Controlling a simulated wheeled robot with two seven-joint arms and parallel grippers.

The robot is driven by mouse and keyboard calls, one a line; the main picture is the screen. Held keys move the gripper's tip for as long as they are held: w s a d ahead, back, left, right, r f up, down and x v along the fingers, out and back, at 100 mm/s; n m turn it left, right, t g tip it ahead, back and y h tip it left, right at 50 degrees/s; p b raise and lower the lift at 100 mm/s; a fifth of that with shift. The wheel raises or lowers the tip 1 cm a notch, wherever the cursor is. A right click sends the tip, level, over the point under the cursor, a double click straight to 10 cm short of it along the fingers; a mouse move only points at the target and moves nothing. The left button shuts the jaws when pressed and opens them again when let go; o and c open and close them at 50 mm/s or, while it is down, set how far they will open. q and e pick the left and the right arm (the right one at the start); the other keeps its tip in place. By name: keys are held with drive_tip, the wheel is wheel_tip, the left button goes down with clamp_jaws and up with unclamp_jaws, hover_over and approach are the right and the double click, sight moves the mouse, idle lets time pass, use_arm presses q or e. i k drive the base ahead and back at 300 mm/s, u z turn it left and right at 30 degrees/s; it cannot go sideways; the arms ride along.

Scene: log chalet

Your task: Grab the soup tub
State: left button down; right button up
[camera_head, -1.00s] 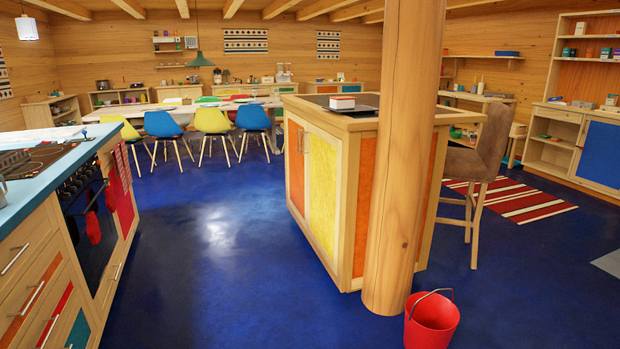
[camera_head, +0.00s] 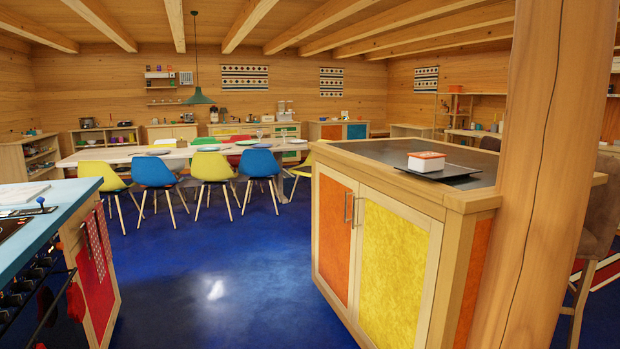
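The island (camera_head: 375,258) has orange and yellow doors and stands right of centre. Neither of my grippers is in the head view.
A thick log post (camera_head: 535,180) rises close at the island's right corner. A blue-topped stove counter (camera_head: 60,215) stands at the left. Blue floor (camera_head: 225,285) is open between them. A long table (camera_head: 180,155) with coloured chairs stands behind.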

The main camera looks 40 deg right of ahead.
sight(426, 161)
drive_tip(key=z, duration=0.6)
drive_tip(key=i, duration=2.1)
drive_tip(key=z, duration=1.05)
